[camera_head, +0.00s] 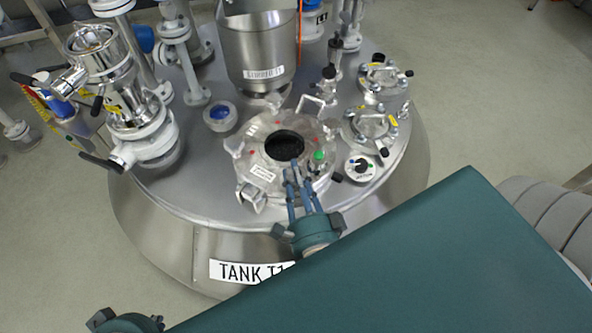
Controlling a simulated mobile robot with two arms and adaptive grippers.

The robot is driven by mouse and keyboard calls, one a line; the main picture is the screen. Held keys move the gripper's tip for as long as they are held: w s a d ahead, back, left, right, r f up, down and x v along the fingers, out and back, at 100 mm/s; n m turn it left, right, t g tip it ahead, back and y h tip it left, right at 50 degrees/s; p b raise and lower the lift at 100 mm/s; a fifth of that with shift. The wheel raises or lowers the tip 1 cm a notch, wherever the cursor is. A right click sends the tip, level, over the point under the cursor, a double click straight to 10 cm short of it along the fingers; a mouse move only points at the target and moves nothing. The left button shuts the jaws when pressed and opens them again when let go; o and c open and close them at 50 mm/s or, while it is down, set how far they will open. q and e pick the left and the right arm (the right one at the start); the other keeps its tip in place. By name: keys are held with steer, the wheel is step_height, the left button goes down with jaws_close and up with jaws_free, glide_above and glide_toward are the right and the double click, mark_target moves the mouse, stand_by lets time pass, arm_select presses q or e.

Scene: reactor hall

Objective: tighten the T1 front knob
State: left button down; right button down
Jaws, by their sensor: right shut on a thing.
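The tank T1 (190,215) is a round steel vessel with a "TANK T1" label on its front. A round lid (262,135) with a dark central opening sits on its top. My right gripper (293,172) reaches over the front edge of the lid, its blue fingers close together. It is shut on what I take to be the T1 front knob, which the fingers hide almost fully. My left gripper (125,322) is at the bottom left, apart from the tank, cut off by the frame; its fingers cannot be made out.
A green-topped fitting (318,157) stands just right of my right gripper. A steel clamp (250,196) is at the lid's front left. A valve assembly (135,120) stands left, a steel vessel (260,50) behind.

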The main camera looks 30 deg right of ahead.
steer(key=shift+m+h+p, duration=0.3)
steer(key=shift+m+h, duration=0.1)
steer(key=shift+h, duration=0.2)
steer(key=c, duration=1.4)
jaws_free()
steer(key=shift+d, duration=0.1)
steer(key=shift+c, duration=0.2)
steer(key=shift+s, duration=0.15)
steer(key=v, duration=1.2)
steer(key=shift+a+r, duration=0.2)
